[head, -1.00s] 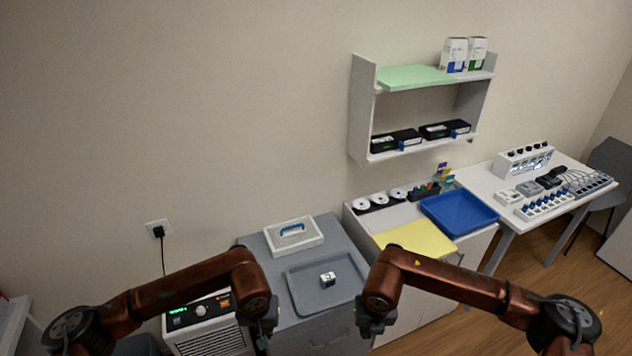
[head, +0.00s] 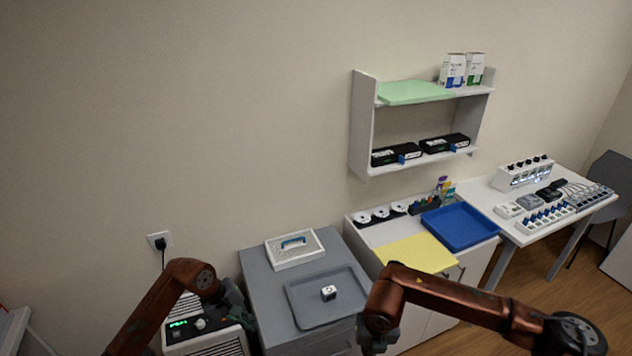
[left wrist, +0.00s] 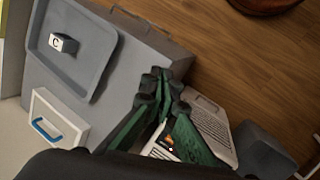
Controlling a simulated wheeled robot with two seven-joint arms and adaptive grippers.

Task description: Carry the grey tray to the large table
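The grey tray (head: 312,314) lies flat on the grey cabinet (head: 262,290), with a small white block (head: 328,293) on it. In the left wrist view the tray (left wrist: 92,45) is at the upper left, and the block (left wrist: 63,43) shows a dark mark. My left gripper (head: 246,318) is left of the tray, apart from it; its fingertips (left wrist: 160,82) are together with nothing between them. My right gripper (head: 372,345) hangs beyond the tray's right side, and its fingers are mostly hidden. A white table (head: 482,192) stands at the far right; I cannot tell whether it is the large table.
A white device (head: 205,342) stands left of the cabinet. A white counter holds a yellow sheet (head: 418,254) and a blue tray (head: 460,227). The white table carries power strips and small devices. A shelf (head: 362,125) hangs above.

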